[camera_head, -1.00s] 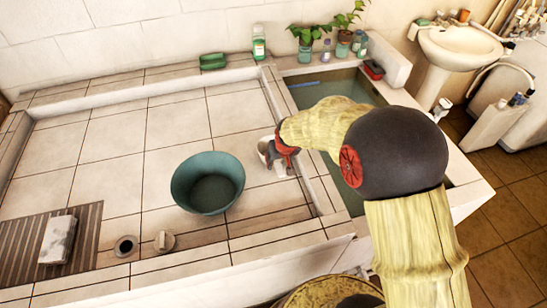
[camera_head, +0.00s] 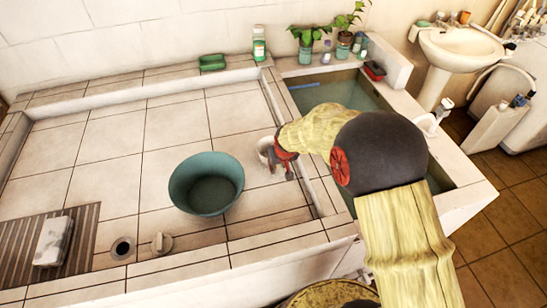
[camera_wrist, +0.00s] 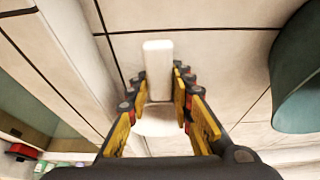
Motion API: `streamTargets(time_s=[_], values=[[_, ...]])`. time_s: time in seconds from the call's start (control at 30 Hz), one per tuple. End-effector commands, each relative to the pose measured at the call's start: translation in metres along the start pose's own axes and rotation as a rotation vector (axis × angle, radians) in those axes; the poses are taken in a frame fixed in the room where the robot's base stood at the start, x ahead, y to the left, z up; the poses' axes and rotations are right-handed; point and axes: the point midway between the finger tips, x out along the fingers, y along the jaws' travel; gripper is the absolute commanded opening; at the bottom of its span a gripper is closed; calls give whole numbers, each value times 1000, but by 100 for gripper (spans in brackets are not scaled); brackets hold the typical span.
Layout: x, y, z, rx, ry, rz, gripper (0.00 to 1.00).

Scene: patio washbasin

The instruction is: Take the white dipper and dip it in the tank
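The white dipper stands on the tiled ledge, right of the teal basin. Its rim (camera_head: 264,147) shows in the head view beside my gripper (camera_head: 287,165), which hides much of it. In the wrist view its pale handle (camera_wrist: 158,68) points away, with the rounded white body (camera_wrist: 158,122) nearer. My gripper (camera_wrist: 160,84) is open, with one finger on each side of the handle. I cannot tell whether the fingers touch it. The water-filled tank (camera_head: 335,92) lies to the right, behind my arm, partly hidden.
The teal basin (camera_head: 206,184) stands left of the dipper and at the wrist view's right edge (camera_wrist: 300,80). A low tiled wall (camera_head: 290,120) divides ledge from tank. Potted plants (camera_head: 305,40) and bottles stand at the back. A white block (camera_head: 53,241) lies on a slatted mat.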

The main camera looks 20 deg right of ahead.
Motion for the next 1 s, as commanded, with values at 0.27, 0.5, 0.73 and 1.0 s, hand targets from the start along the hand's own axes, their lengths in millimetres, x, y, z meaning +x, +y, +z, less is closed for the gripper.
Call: streamTargets(time_s=[0.27, 0.5, 0.73, 1.0], values=[[0, 0, 0, 0, 0, 0, 5], [0, 0, 0, 0, 0, 0, 0], [0, 0, 0, 0, 1, 0, 0], [-9, 0, -4, 0, 1, 0, 0]])
